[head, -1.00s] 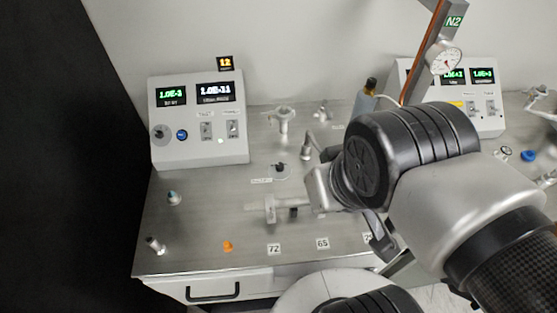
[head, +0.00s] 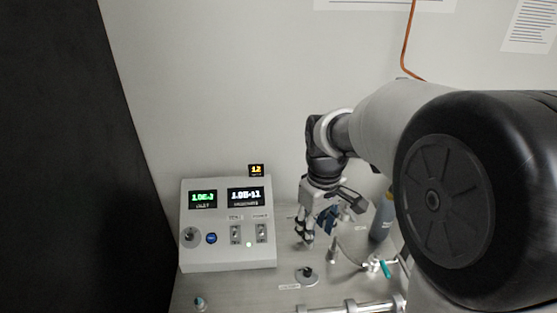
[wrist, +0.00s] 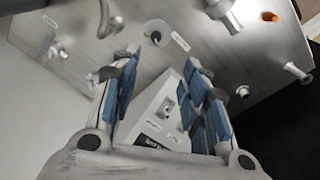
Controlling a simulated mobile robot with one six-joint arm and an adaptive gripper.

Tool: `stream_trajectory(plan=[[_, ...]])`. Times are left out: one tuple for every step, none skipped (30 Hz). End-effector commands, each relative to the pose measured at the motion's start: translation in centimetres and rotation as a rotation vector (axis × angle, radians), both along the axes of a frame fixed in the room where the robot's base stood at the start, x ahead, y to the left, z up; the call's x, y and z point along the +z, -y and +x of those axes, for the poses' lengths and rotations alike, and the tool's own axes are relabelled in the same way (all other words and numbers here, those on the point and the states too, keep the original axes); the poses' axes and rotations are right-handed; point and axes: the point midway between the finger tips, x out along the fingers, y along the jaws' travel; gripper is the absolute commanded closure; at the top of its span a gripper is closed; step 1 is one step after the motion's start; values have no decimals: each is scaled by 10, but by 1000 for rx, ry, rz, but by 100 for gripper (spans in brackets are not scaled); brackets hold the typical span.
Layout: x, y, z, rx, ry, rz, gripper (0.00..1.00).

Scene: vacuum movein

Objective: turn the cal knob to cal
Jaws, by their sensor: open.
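A black knob on a round pale plate (head: 306,276) sits on the bench in front of the box, with a small label beside it too small to read. It also shows in the wrist view (wrist: 155,34), beyond my fingertips. Another dark knob (head: 190,237) is on the left of the grey control box's face. I cannot read which one is marked cal. My gripper (head: 318,226) is open and empty, above the bench right of the box and behind the bench knob. In the wrist view my gripper (wrist: 168,55) has its blue-padded fingers spread, touching neither knob.
The grey control box (head: 228,262) has two displays, switches and a blue button. A grey bottle (head: 382,217) and metal fittings with a teal handle (head: 386,268) stand right of my gripper. A small teal-topped fitting (head: 199,302) is at front left. A dark panel borders the left.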

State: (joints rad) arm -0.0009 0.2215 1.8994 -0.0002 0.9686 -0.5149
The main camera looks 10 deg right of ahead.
Motion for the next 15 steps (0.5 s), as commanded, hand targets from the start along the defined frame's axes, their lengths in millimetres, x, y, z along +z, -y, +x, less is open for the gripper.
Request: stream_trajectory(plan=[[-8,0,9,20,-21,-1,59],[-11,0,13,33,-28,-1,59],[-16,0,17,45,-36,-1,59],[-19,0,20,54,-42,-1,59],[-21,0,22,61,-44,-2,59],[-24,0,24,67,-49,-2,59],[-26,0,25,71,-52,-2,59],[-28,0,25,73,-53,-2,59],[-31,0,26,74,-54,-2,59],[-33,0,26,75,-54,-1,59],[-37,0,26,75,-55,-2,59],[-42,0,25,75,-57,-1,59],[-47,0,25,74,-57,-1,59],[-52,0,25,74,-55,-2,59],[-60,0,25,74,-57,-1,59]])
